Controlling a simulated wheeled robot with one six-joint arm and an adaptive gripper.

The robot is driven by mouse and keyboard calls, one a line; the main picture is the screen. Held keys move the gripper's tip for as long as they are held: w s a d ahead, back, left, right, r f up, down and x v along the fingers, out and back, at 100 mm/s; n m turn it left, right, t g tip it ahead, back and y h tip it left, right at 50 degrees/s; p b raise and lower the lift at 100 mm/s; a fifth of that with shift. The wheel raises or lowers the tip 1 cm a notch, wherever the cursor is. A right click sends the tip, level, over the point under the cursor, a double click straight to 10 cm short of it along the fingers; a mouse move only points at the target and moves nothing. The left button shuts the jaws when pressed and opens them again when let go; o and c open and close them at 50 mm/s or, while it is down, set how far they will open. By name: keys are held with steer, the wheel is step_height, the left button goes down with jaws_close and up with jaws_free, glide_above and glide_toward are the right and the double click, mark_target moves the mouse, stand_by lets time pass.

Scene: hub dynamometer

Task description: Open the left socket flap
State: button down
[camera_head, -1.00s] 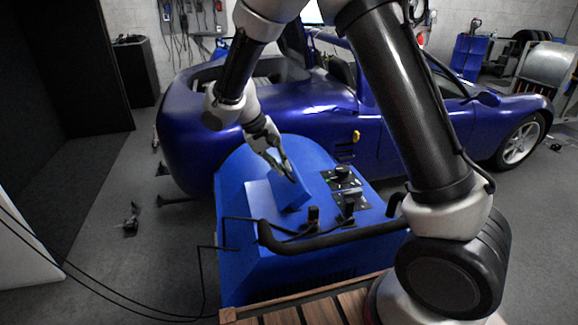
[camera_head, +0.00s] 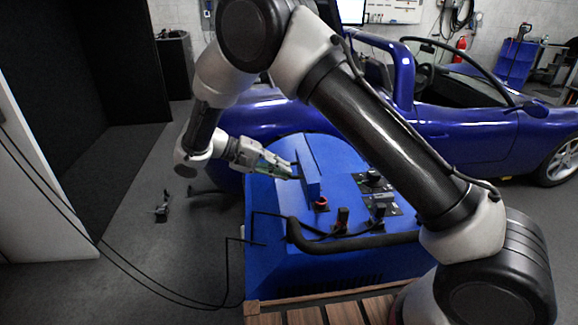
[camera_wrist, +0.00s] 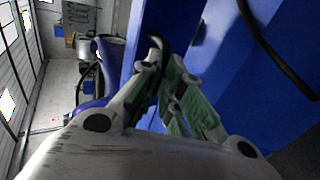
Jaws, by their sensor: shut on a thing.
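The left socket flap (camera_head: 309,168) is a blue plate on top of the blue dynamometer housing (camera_head: 285,225). It stands steeply raised and shows nearly edge-on in the head view. My gripper (camera_head: 291,171) is at its left side, coming from the left, with its fingers shut on the flap's upper part. In the wrist view, my gripper's fingers (camera_wrist: 174,68) lie against a blue surface, and the exact contact is hard to make out. A red-ringed part (camera_head: 320,204) shows at the flap's foot. The area behind the flap is partly hidden.
A black handle bar (camera_head: 350,241) runs along the near edge. A blue car (camera_head: 450,135) stands behind. Black cables hang at the left; floor is open there.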

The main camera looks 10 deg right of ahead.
steer(key=shift+s+a+f, duration=0.15)
steer(key=shift+a+f, duration=0.1)
steer(key=shift+f, duration=0.4)
steer(key=shift+s+a+f, duration=0.1)
steer(key=shift+a+f, duration=0.1)
steer(key=shift+f, duration=0.4)
steer(key=c, duration=1.7)
jaws_free()
steer(key=shift+f, duration=0.1)
steer(key=shift+o, duration=1.2)
steer(key=shift+w+d, duration=0.1)
steer(key=shift+d, duration=0.05)
steer(key=shift+a, duration=0.25)
steer(key=shift+c, duration=0.3)
steer(key=v, duration=1.2)
steer(key=shift+w, duration=0.3)
